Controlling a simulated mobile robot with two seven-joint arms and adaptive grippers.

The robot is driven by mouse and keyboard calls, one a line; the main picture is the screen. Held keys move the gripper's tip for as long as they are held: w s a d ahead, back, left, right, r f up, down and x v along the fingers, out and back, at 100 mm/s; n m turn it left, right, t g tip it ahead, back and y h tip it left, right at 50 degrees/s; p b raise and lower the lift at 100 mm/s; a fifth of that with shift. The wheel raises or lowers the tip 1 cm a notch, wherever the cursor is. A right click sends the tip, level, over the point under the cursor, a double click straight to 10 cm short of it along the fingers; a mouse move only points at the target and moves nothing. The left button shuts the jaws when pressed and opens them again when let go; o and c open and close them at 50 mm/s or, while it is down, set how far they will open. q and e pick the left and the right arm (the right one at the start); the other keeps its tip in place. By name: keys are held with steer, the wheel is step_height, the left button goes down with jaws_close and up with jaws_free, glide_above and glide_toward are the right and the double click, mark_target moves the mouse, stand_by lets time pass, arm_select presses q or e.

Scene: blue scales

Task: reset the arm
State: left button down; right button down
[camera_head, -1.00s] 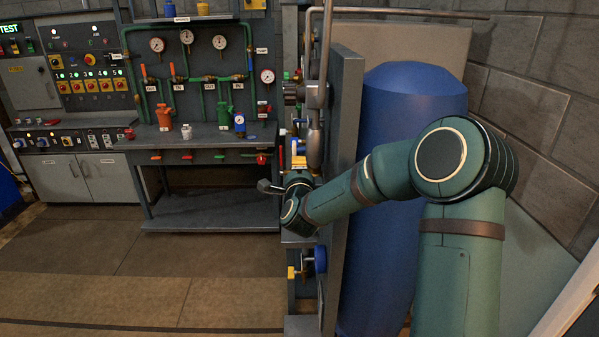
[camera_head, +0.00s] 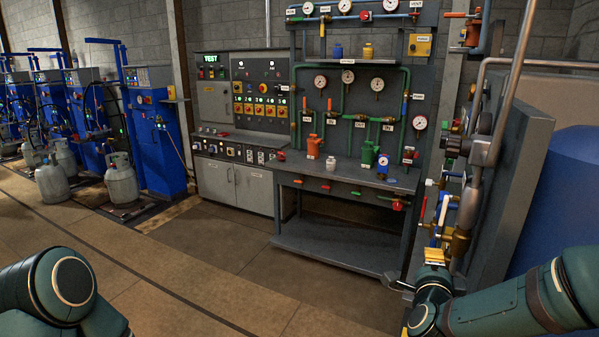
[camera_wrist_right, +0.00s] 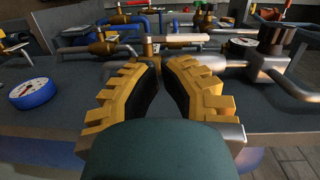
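My right arm (camera_head: 510,309) comes in from the lower right in the head view. It is green with dark bands and reaches toward the pipework. Its gripper (camera_head: 434,256) shows small and yellow in front of the valves. In the right wrist view, my right gripper (camera_wrist_right: 160,66) has two yellow toothed fingers with black pads. The fingertips are close together, with no object clearly between them. Whether they are fully shut is unclear. My left arm (camera_head: 60,290) shows only as a green joint and link at the lower left. Its gripper is outside the frame.
Pipes and valves (camera_head: 467,205) crowd the right arm. A blue tank (camera_head: 560,195) stands behind a grey panel. A workbench (camera_head: 350,172) with gauges stands at the back, beside a control cabinet (camera_head: 235,188). Gas cylinders (camera_head: 121,178) stand left. Open floor lies between.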

steer(key=s+a+f+n+g+y, duration=0.2)
steer(key=a+f+n+g+y, duration=0.25)
steer(key=f, duration=0.55)
steer(key=s+a+f+n+g+y, duration=0.1)
steer(key=a+f+n+y, duration=0.2)
steer(key=a+f+n, duration=0.45)
steer(key=s+a+f+n+g+y, duration=0.2)
steer(key=s+a+f+n+g, duration=0.2)
steer(key=s+f, duration=0.4)
steer(key=s+a+f+n+g+y, duration=0.2)
steer(key=s+a+f+n+g, duration=0.2)
steer(key=s+f, duration=0.5)
steer(key=s+a, duration=0.1)
steer(key=a, duration=0.1)
steer(key=shift+a, duration=0.35)
steer(key=shift+g, duration=0.25)
